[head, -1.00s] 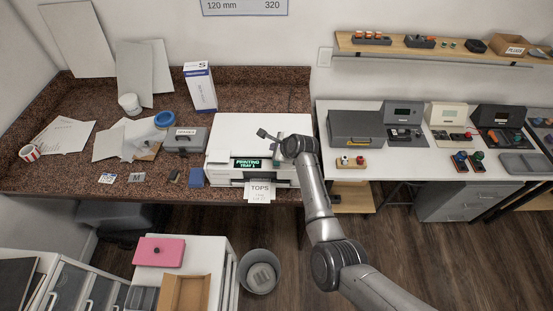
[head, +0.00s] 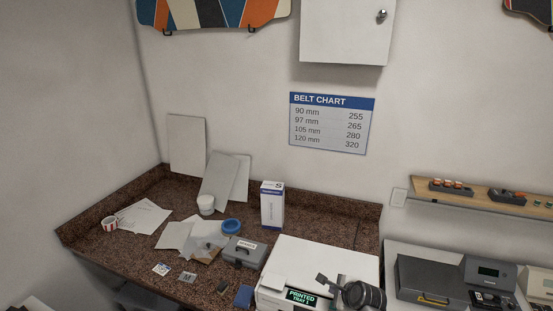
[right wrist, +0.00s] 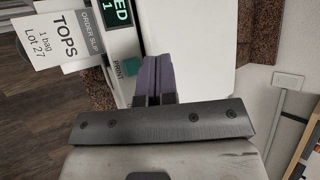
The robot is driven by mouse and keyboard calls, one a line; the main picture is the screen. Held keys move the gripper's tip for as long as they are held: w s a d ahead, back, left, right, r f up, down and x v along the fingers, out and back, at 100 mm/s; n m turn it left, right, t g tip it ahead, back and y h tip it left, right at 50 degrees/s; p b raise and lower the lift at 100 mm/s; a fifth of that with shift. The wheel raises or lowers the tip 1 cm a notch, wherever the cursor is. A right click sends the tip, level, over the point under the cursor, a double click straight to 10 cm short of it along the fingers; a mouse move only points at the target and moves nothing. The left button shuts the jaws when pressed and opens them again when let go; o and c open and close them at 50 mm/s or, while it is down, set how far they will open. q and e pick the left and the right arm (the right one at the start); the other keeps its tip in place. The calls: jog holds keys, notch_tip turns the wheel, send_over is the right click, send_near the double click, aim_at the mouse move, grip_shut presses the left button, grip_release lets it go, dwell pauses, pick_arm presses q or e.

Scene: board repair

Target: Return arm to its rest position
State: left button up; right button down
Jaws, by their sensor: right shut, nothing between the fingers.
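My right gripper (head: 322,279) is above the front part of the white printer (head: 330,255), near its small dark screen (head: 302,297) with green text reading PRINTED TRAY 1. In the right wrist view its two dark fingers (right wrist: 152,80) are together with nothing between them, beside the green PRINT button (right wrist: 130,67). A printed slip (right wrist: 68,35) reading TOPS, 1 bag, Lot 27 sticks out of the printer front in that view. Part of my right arm shows at the bottom of the head view. My left gripper is not in view.
The speckled brown counter (head: 130,250) holds a white box (head: 272,205), a grey case (head: 244,252), blue tape (head: 231,225) and papers (head: 143,216). To the right is a dark grey case (head: 430,282) on a bench under a wooden shelf (head: 480,200).

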jog(key=n, duration=0.2)
jog(key=shift+s+a+f+n+g, duration=0.1)
jog(key=shift+s+f+n+g, duration=0.15)
jog(key=shift+s+n+g, duration=0.05)
jog(key=shift+s+r+n, duration=0.1)
jog(key=shift+s+n, duration=0.2)
jog(key=shift+n, duration=0.9)
jog(key=s+d+r+n+t+h, duration=0.1)
jog(key=d+r+n, duration=0.1)
jog(key=r+n, duration=0.5)
jog(key=s+d+r+n+t, duration=0.1)
jog(key=s+d+r+n, duration=0.15)
jog(key=r, duration=0.75)
jog(key=s+r+n+h, duration=0.1)
jog(key=s+r+n, duration=0.2)
jog(key=s+n, duration=0.15)
jog(key=s+a+f+n+g+p, duration=0.1)
jog(key=s+f, duration=0.5)
jog(key=s, duration=0.7)
jog(key=s+a+f+n+g+p, duration=0.1)
jog(key=s+f+g, duration=0.2)
jog(key=s+f, duration=0.4)
jog(key=s+a+f+n+g+h+p, duration=0.1)
jog(key=s+f, duration=0.5)
jog(key=s, duration=1.5)
jog(key=shift+f+g, duration=0.35)
jog(key=shift+g, duration=0.25)
